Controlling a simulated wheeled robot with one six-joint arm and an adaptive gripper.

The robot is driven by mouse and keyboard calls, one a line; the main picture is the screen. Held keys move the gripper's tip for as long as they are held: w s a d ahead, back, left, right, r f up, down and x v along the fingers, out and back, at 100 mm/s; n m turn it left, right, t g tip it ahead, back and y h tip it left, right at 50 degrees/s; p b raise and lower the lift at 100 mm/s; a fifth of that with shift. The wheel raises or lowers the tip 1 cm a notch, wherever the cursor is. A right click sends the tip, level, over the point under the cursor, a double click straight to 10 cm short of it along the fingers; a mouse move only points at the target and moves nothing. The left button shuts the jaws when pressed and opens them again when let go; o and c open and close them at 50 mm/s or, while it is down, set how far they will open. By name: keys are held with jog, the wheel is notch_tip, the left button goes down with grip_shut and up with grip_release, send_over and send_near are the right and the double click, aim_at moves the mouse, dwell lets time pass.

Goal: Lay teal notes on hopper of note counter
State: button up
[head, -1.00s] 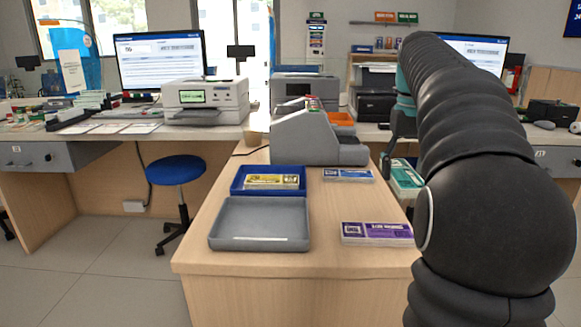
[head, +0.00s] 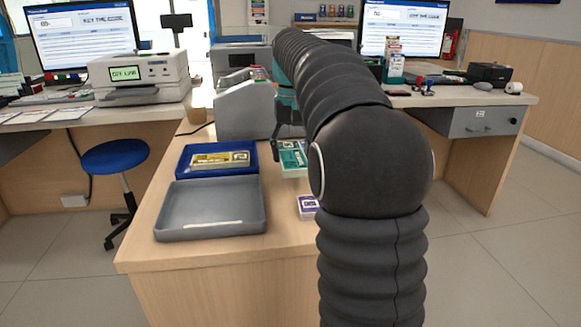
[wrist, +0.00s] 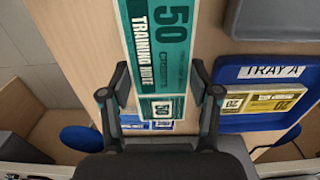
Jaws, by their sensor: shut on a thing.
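My gripper (wrist: 160,92) is shut on the teal notes (wrist: 158,45), a flat banded bundle reading "50" and "Training note", with a finger on each side. In the head view the teal notes (head: 291,157) hang below my gripper (head: 289,133), over the right part of the wooden counter. The note counter (head: 243,110) is the grey sloped machine just left of and beyond the gripper. The machine is not identifiable in the wrist view.
A blue tray (head: 180,171) labelled Tray A holds yellow notes (head: 220,159). An empty grey tray (head: 170,232) sits in front of it. Purple notes (head: 307,205) are partly hidden by my arm. Blue notes (wrist: 135,121) lie below the gripper. A blue stool (head: 115,156) stands left.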

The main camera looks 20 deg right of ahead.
jog(key=shift+f+b, duration=0.4)
jog(key=shift+f, duration=1.65)
jog(key=shift+f, duration=0.1)
jog(key=o, duration=1.2)
